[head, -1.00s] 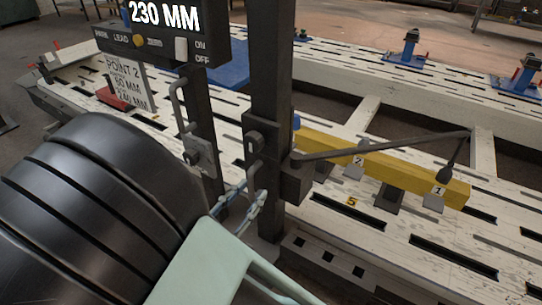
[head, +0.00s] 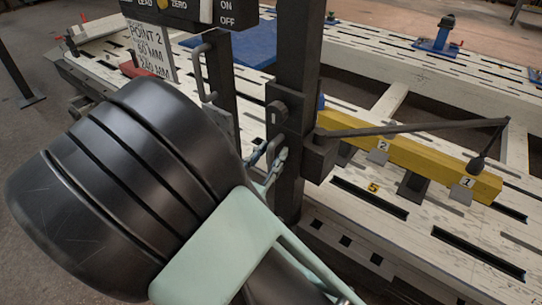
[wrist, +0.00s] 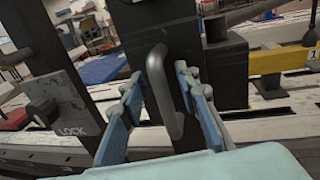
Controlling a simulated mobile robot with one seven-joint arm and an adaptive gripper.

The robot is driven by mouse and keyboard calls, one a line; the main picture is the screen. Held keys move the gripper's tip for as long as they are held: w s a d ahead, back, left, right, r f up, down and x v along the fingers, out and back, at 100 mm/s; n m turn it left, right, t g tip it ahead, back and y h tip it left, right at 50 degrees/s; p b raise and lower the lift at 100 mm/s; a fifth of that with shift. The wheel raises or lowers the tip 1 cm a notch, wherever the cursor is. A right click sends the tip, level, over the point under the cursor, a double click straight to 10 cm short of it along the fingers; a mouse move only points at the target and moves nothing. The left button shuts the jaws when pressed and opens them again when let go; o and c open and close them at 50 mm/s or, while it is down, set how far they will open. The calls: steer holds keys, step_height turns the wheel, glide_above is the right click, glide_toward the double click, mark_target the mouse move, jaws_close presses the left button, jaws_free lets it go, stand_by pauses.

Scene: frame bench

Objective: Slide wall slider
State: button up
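The slider looks to be the dark carriage (head: 289,122) on the tall dark post, with a side block (head: 320,158) and a thin arm (head: 420,131) reaching right to a hanging probe (head: 478,163). A grey upright bar handle (wrist: 156,85) stands on its front in the wrist view. My gripper (head: 268,165) is at the carriage, its pale blue fingers apart. In the wrist view my gripper (wrist: 158,82) has one finger on each side of the handle, with gaps showing. The finger bases are hidden behind the pale green housing.
A second post with its own handle (head: 204,72) stands left, with a LOCK plate (wrist: 70,112) beside my left finger. A yellow numbered beam (head: 420,160) lies right on the slotted white bench (head: 390,228). A display box (head: 190,12) hangs above.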

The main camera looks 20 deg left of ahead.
mark_target(273, 115)
steer(key=shift+w, duration=0.15)
steer(key=shift+c, duration=0.7)
jaws_close()
steer(key=shift+r, duration=0.15)
step_height(273, 115, up, 10)
steer(key=p, duration=1)
steer(key=shift+r+p, duration=0.25)
steer(key=shift+p, duration=0.05)
steer(key=shift+f, duration=0.1)
steer(key=shift+o, duration=0.7)
jaws_free()
